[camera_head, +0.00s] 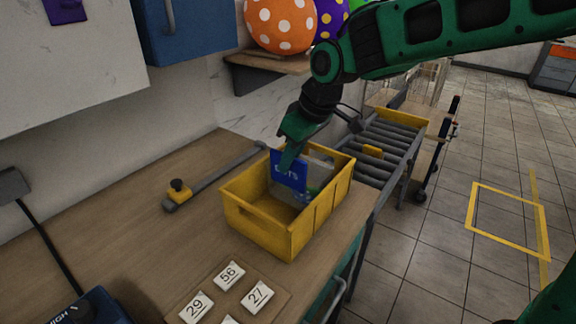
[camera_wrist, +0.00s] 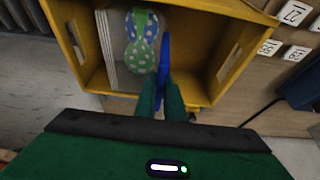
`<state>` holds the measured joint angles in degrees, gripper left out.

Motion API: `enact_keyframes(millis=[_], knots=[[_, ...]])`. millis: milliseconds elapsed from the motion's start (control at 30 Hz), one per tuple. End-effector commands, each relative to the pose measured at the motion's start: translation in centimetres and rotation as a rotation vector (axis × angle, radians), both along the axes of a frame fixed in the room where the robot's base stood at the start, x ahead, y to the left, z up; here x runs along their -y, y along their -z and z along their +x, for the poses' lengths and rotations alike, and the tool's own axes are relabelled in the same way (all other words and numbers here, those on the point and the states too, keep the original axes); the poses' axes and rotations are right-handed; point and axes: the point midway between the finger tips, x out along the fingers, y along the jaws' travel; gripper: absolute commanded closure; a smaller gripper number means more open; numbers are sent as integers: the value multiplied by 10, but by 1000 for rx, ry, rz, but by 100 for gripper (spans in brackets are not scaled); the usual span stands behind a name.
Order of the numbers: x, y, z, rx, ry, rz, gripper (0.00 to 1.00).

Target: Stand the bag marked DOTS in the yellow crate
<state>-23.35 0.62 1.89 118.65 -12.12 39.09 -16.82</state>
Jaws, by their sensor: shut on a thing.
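The blue bag (camera_head: 288,170) carries white lettering that ends in "OTS"; its first letter is partly covered. My gripper (camera_head: 291,157) is shut on the bag's upper edge. The bag hangs upright within the yellow crate (camera_head: 262,233), its lower part inside the walls. In the wrist view the bag shows edge-on as a blue strip (camera_wrist: 165,65) between my fingers (camera_wrist: 160,98), over the crate (camera_wrist: 218,15). I cannot tell whether the bag touches the crate floor.
Clear packets with dotted blue and green balloons (camera_wrist: 141,40) and white sheets (camera_wrist: 105,45) stand beside the bag in the crate. Number cards (camera_head: 229,274) lie in front.

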Motion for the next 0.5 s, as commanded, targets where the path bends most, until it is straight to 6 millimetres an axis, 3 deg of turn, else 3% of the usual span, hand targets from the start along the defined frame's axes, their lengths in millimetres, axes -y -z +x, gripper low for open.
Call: enact_keyframes(millis=[133,500], knots=[[0,15,0,-1,0,-1,100],[0,18,0,0,1,0,100]])
